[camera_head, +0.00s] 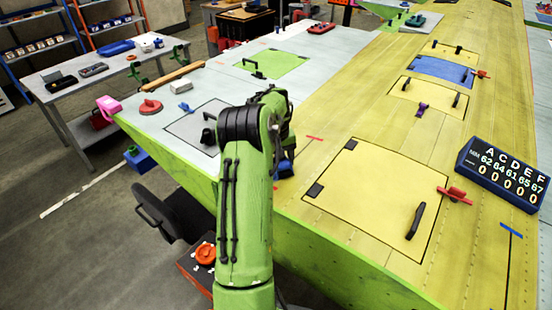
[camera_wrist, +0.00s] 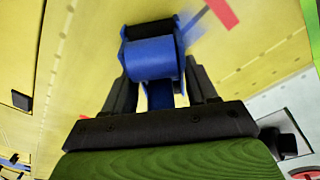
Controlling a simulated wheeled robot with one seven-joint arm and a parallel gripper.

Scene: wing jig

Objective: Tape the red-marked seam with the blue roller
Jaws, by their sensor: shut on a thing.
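The blue roller (camera_wrist: 152,58) is held between the two dark fingers of my gripper (camera_wrist: 160,90) in the wrist view. In the head view only a bit of the blue roller (camera_head: 286,168) shows at the right of my arm, which hides most of my gripper. A red mark (camera_wrist: 222,13) lies on the yellow panel just beyond the roller, at the upper right of the wrist view. A blurred dark blue strip (camera_wrist: 192,28) lies between them. In the head view a red mark (camera_head: 314,138) lies on the wing right of my arm. I cannot tell whether the roller touches the surface.
The yellow wing skin carries a large hatch panel (camera_head: 375,200) with a black handle, a red clamp (camera_head: 455,195) and a dark number board (camera_head: 504,174). A red disc (camera_head: 150,106) and a white block (camera_head: 190,87) sit on the grey skin at left. A side table (camera_head: 62,85) stands beyond.

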